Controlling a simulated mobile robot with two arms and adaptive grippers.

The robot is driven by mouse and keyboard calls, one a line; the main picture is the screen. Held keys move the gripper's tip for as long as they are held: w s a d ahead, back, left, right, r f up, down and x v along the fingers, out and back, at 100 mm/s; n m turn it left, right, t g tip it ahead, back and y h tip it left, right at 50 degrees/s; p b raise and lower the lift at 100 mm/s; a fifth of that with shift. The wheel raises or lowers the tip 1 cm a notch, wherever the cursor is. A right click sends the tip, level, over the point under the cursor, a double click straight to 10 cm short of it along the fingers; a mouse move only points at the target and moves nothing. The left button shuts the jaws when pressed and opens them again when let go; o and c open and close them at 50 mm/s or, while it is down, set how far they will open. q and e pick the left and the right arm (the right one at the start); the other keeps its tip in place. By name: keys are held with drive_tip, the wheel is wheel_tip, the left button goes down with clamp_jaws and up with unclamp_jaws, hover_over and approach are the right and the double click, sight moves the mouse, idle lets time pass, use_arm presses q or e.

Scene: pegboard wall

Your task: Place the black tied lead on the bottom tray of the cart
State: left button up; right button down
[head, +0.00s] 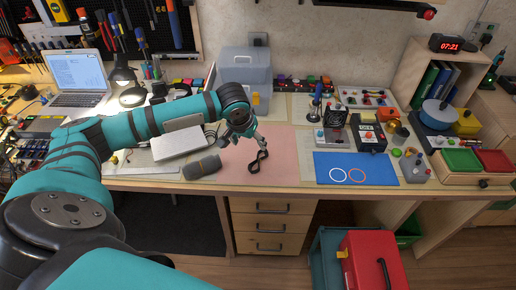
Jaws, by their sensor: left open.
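The black tied lead (257,163) lies as a narrow looped bundle on the pink mat (285,168) near the desk's front edge. My left gripper (244,142) is open, just behind and above the lead. The picture is too small to tell whether a finger touches the lead. A teal cart-like frame (328,250) stands on the floor below the desk at the lower right, partly cut off by the picture's edge. Its bottom tray cannot be made out. My right gripper is out of view.
A grey rolled case (201,167) lies left of the lead, and a closed silver laptop-like slab (180,143) is behind it. A blue mat (335,162) with two rings lies to the right. A red box (372,262) stands at the teal frame. Drawers (268,225) are below the desk.

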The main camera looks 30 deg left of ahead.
use_arm(q)
drive_tip(key=r, duration=0.1)
drive_tip(key=p, duration=0.2)
hover_over(257, 161)
drive_tip(key=s+d, duration=0.1)
drive_tip(key=s, duration=0.1)
wheel_tip(257, 161, down, 12)
drive_tip(key=shift+s+r, duration=0.1)
drive_tip(key=shift+s, duration=0.05)
drive_tip(key=shift+a+x, duration=0.15)
drive_tip(key=shift+x, duration=1.2)
drive_tip(key=shift+a+x, duration=0.15)
drive_tip(key=shift+x, duration=1.15)
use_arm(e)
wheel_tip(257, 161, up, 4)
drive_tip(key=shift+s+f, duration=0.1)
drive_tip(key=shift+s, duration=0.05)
use_arm(q)
drive_tip(key=shift+s, duration=0.1)
drive_tip(key=c, duration=1.4)
drive_tip(key=shift+r, duration=0.1)
